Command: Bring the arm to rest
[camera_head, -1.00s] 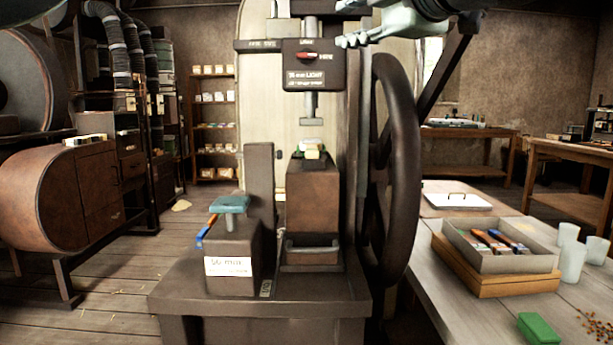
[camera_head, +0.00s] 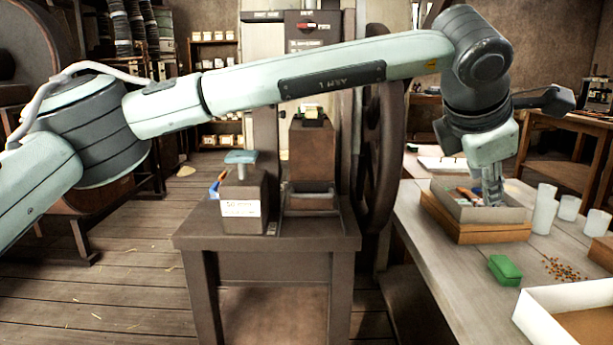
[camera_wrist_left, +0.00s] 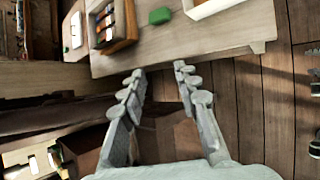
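My left arm spans the head view from the left edge to the right. Its gripper (camera_head: 492,192) points down at the right, in line with the grey box on the side table; the head view does not show its height clearly. In the left wrist view the two fingers (camera_wrist_left: 160,72) are apart, with nothing between them. The handwheel press stands behind the arm, with its dark handwheel (camera_head: 382,165) partly hidden. A brown block (camera_head: 313,155) stands under the press column. My right gripper is in neither view.
The grey box (camera_head: 502,214) sits on a wooden tray (camera_head: 470,232) on the side table (camera_head: 440,270). A green block (camera_head: 504,270), white cups (camera_head: 545,212) and a white open tray (camera_head: 535,318) are near it. Wooden floor (camera_head: 110,280) is clear at the left.

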